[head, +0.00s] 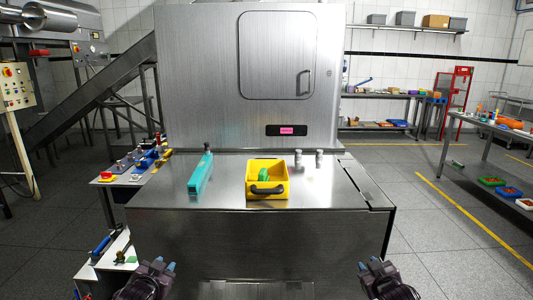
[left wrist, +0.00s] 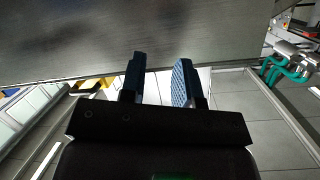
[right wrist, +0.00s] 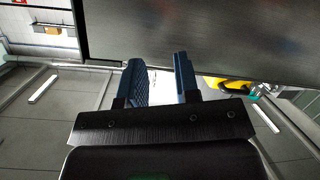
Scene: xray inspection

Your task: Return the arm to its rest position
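My left gripper (head: 165,266) is low at the front of the steel machine, left of centre in the head view. Its two blue fingertips are apart with nothing between them, as the left wrist view (left wrist: 158,82) shows. My right gripper (head: 368,264) is low at the front right in the head view. Its fingers are also apart and empty in the right wrist view (right wrist: 158,80). Both grippers are below and in front of the steel worktop (head: 330,192), clear of the objects on it.
A side shelf with tools (head: 128,170) stands at the left. A table with trays (head: 490,135) is at the right; floor between is free.

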